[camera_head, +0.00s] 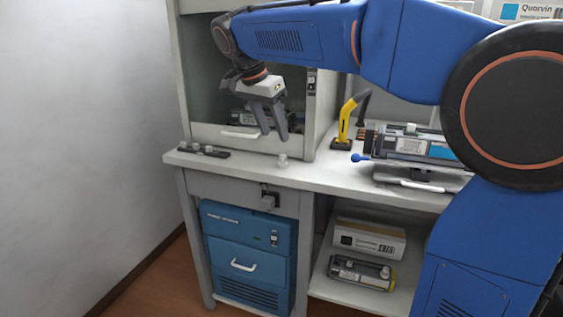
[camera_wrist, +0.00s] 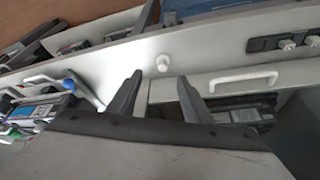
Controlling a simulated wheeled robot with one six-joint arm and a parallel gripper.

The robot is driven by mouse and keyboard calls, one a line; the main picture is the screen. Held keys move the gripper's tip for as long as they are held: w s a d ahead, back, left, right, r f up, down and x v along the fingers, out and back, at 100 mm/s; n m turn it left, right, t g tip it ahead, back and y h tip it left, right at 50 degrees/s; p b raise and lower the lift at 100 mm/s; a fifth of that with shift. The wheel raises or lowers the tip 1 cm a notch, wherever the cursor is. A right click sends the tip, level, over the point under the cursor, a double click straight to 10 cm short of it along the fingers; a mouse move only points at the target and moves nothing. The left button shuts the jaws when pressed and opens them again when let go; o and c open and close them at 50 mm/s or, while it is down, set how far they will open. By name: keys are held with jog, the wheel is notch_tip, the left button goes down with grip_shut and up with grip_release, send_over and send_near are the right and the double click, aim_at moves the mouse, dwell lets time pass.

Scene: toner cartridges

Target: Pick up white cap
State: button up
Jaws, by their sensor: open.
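A small white cap (camera_head: 283,160) stands on the light bench top, near its front edge, just in front of the cabinet. It also shows in the wrist view (camera_wrist: 163,63), beyond and between the two fingers. My gripper (camera_head: 274,136) is above the bench to the left of the cap, fingers pointing down and spread apart with nothing between them. In the wrist view my gripper (camera_wrist: 158,85) is also open and empty, apart from the cap. More small white caps (camera_head: 208,149) sit on a dark strip at the bench's left end.
To the right are a yellow-and-black tool (camera_head: 346,122) on a stand and a toner cartridge (camera_head: 412,146) on a holder. Below the bench is a blue unit (camera_head: 247,255). Bench around the cap is clear.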

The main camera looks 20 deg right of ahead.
send_over(281, 156)
jog(key=s+a, duration=0.1)
jog(key=s, duration=0.1)
jog(key=f, duration=0.4)
jog(key=shift+w+a+f, duration=0.15)
jog(key=shift+w+f, duration=0.05)
jog(key=shift+f, duration=0.15)
jog(key=shift+w+x, duration=0.2)
jog(key=shift+x, duration=1.1)
jog(key=shift+w+x, duration=0.15)
jog(key=shift+x, duration=1.15)
jog(key=shift+a, duration=0.2)
jog(key=c, duration=1.1)
